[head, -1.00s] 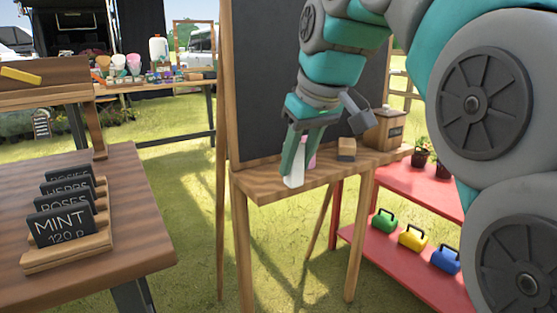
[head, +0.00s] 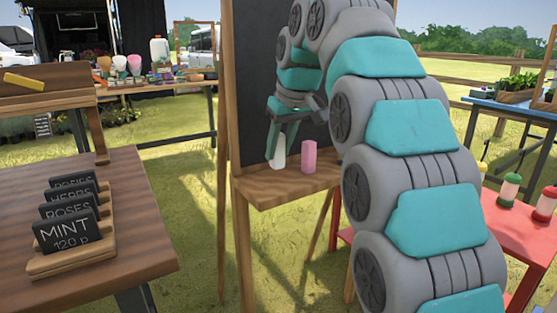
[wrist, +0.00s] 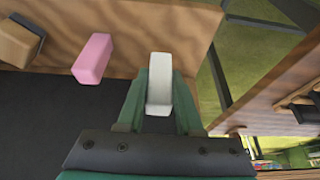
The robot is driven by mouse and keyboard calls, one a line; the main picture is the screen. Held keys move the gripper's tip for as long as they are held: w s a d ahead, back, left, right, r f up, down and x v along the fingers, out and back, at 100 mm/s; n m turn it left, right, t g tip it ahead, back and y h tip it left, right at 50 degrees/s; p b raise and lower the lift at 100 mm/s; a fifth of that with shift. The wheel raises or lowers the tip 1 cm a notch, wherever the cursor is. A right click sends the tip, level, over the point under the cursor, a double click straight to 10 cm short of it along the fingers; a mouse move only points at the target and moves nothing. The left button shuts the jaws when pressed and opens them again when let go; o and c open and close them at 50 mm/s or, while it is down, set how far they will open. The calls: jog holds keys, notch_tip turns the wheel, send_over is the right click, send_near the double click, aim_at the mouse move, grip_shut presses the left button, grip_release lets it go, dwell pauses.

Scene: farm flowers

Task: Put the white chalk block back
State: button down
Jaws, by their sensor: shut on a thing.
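The white chalk block (head: 278,153) is upright between the fingers of my gripper (head: 284,133), at the left part of the easel's wooden ledge (head: 270,192). In the wrist view the white block (wrist: 160,85) sits between the two green fingers of my gripper (wrist: 160,78), over the ledge (wrist: 140,25). I cannot tell whether its lower end touches the ledge. A pink chalk block (head: 309,157) stands on the ledge to its right, apart from it; it also shows in the wrist view (wrist: 93,58).
The blackboard (head: 250,90) rises behind the ledge. A wood-and-dark block (wrist: 20,42) lies past the pink block in the wrist view. A table with sign cards (head: 110,270) stands at left; a red bench (head: 500,235) is at right. My arm covers the ledge's right part.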

aim_at(281, 151)
jog(key=shift+w, duration=0.2)
jog(key=shift+f, duration=1.75)
jog(key=shift+f, duration=0.15)
jog(key=c, duration=0.6)
grip_release()
